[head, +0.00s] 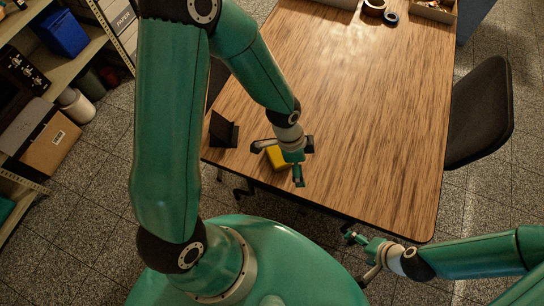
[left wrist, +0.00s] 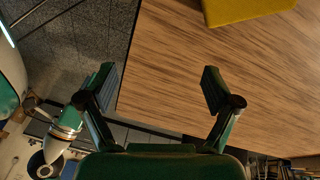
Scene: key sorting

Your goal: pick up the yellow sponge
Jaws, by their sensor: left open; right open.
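The yellow sponge (head: 277,158) lies on the wooden table near its front left edge, partly hidden by my left gripper (head: 281,163) in the head view. My left gripper is above it with fingers spread. In the left wrist view the sponge (left wrist: 245,9) shows at the top edge, cut off by the frame, beyond the open, empty fingers of the left gripper (left wrist: 160,82). My right gripper (head: 356,256) is open and empty, off the table's front edge at the lower right.
The wooden table (head: 370,130) is mostly bare. A black stand-like object (head: 223,130) is left of the sponge. Tape rolls (head: 374,7) and open boxes (head: 434,11) are at the far edge. A black chair (head: 482,115) stands at the right, shelves (head: 92,58) at the left.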

